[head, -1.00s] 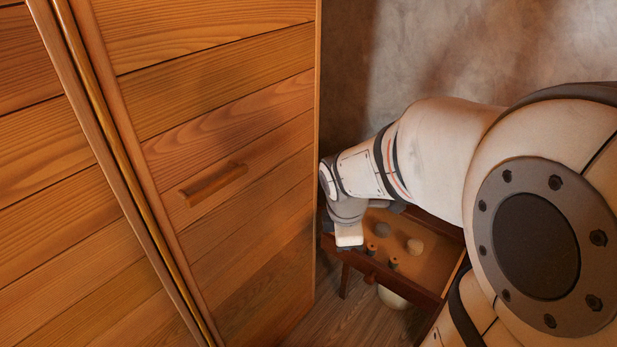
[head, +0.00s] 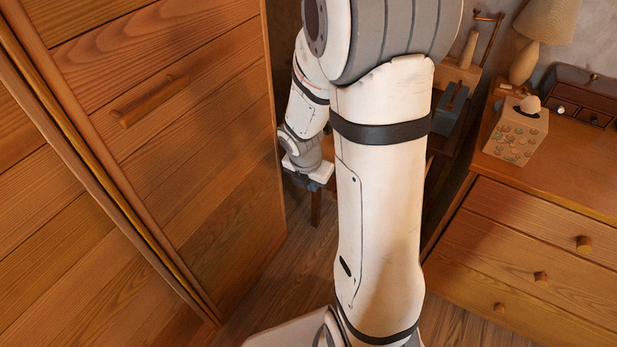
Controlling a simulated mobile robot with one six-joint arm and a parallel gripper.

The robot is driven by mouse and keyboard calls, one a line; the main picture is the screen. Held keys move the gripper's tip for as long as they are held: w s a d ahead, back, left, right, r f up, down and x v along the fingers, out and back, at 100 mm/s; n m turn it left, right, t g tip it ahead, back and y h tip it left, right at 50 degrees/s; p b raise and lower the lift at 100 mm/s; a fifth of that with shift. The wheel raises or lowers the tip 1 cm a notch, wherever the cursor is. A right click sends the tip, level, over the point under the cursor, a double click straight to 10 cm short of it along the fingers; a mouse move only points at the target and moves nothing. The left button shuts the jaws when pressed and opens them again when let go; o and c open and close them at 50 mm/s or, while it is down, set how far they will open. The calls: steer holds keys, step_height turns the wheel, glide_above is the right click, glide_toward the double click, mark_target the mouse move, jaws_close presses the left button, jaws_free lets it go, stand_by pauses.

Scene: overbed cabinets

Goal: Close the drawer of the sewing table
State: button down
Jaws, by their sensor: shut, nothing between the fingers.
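My gripper (head: 318,184) is left of centre, close beside the big wooden cabinet, pointing down and shut with nothing in it. Dark wood of the sewing table (head: 316,208), seemingly a leg, shows just below my gripper. More dark wood with a blue-grey object (head: 450,108) on it shows to the right of my arm; it seems to be part of the same table. The drawer is hidden behind my gripper and arm, so I cannot tell how far it is open or whether my gripper touches it.
A tall wooden cabinet (head: 190,170) with a bar handle (head: 149,101) fills the left. A wooden dresser (head: 540,240) stands at the right, with a lamp (head: 545,35), a tissue box (head: 515,132) and a small dark chest (head: 580,95). Bare floor (head: 290,270) shows between.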

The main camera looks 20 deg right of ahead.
steer(key=w+d, duration=0.1)
steer(key=w+d+f, duration=0.1)
steer(key=d, duration=0.1)
steer(key=shift+w+d, duration=0.2)
steer(key=shift+w, duration=0.05)
